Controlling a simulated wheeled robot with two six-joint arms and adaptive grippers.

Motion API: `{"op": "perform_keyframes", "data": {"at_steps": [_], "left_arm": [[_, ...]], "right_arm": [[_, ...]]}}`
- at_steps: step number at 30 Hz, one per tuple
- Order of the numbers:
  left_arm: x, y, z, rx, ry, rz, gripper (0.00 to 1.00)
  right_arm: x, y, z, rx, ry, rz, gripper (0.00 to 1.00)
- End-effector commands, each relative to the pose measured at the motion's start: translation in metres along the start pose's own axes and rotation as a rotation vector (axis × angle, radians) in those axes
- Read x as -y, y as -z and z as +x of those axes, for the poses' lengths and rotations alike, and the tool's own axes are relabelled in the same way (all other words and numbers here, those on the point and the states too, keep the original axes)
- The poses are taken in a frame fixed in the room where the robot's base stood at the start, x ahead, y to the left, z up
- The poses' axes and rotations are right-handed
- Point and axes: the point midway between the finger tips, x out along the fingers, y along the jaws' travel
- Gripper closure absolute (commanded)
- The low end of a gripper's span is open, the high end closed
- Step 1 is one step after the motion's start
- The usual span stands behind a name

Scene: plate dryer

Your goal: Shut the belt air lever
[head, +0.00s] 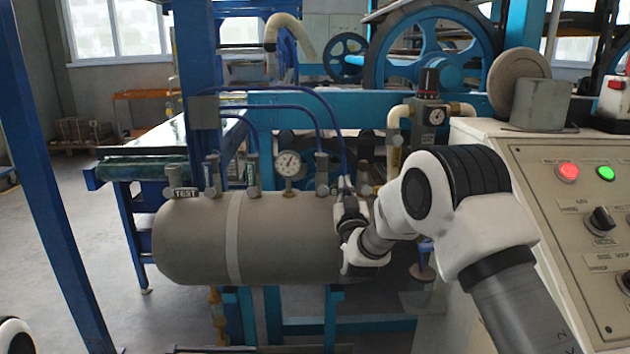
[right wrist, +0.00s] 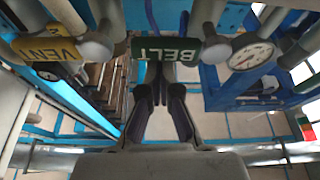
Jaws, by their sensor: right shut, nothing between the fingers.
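The belt air valve (head: 322,170) stands on top of the grey air tank (head: 190,240), just right of the pressure gauge (head: 289,163). In the right wrist view its green BELT tag (right wrist: 165,50) shows upside down, beside a round grey valve part. My left gripper is out of view.
A yellow VENT tag (right wrist: 48,48) is to the left of BELT in the right wrist view. Blue hoses (head: 300,108) arch over the tank. The control panel (head: 575,215) stands at the right, and a blue post (head: 50,190) at the left.

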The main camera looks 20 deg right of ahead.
Motion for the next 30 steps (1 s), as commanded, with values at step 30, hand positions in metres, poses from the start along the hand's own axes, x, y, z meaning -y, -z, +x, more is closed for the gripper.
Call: {"op": "perform_keyframes", "data": {"at_steps": [30], "left_arm": [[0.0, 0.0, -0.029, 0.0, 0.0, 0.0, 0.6]], "right_arm": [[-0.006, 0.044, 0.023, -0.002, 0.003, -0.002, 1.0]]}}
